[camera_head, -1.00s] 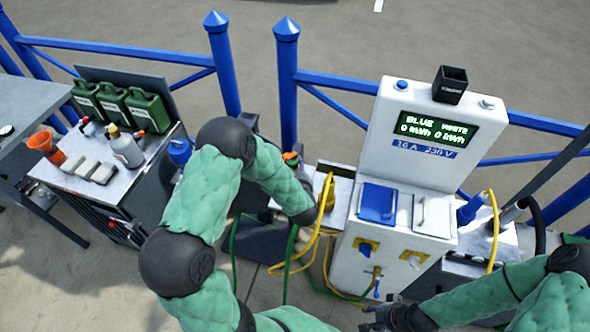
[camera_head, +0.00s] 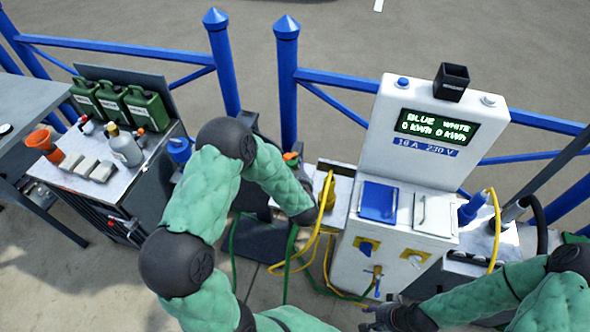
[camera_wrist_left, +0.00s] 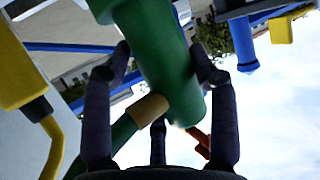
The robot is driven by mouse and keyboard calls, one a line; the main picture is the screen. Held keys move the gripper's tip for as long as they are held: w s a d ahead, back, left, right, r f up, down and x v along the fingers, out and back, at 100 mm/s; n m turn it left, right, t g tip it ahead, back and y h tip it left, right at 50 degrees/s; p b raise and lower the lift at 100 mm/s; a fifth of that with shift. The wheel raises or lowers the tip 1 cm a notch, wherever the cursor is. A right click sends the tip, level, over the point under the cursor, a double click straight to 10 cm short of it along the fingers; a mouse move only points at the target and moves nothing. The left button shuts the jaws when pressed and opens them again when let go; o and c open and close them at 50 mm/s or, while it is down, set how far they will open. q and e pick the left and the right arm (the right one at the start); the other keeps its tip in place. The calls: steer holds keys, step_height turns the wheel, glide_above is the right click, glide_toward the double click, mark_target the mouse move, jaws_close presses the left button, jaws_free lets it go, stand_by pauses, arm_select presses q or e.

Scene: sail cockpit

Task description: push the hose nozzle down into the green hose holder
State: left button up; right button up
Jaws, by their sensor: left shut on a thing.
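In the left wrist view a thick green body (camera_wrist_left: 160,50) with a tan collar (camera_wrist_left: 151,107), a green hose (camera_wrist_left: 112,140) and an orange piece (camera_wrist_left: 200,138) lies between the fingers of my left gripper (camera_wrist_left: 160,62). I take it for the hose nozzle. My left gripper is shut on it. A wider green part (camera_wrist_left: 105,7) is cut by the top edge; I cannot tell if it is the holder. In the head view an orange-and-green top (camera_head: 291,159) shows behind my left arm, which hides the gripper. My right gripper (camera_head: 385,317) is at the bottom, fingers unclear.
A white power pedestal (camera_head: 385,245) with a blue flap stands right of my left arm. Yellow cables (camera_head: 290,262) and green hose hang beside it. A cart (camera_head: 135,185) with green cans and bottles stands at the left. Blue railings (camera_head: 286,70) run behind.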

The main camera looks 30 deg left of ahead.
arm_select(q)
steer(key=o, duration=1.3)
steer(key=shift+p+v, duration=0.6)
steer(key=shift+v, duration=0.7)
steer(key=p+v, duration=0.3)
steer(key=v, duration=0.5)
steer(key=shift+s+d+r+p, duration=0.1)
steer(key=shift+s+d+p, duration=0.1)
steer(key=shift+p, duration=0.2)
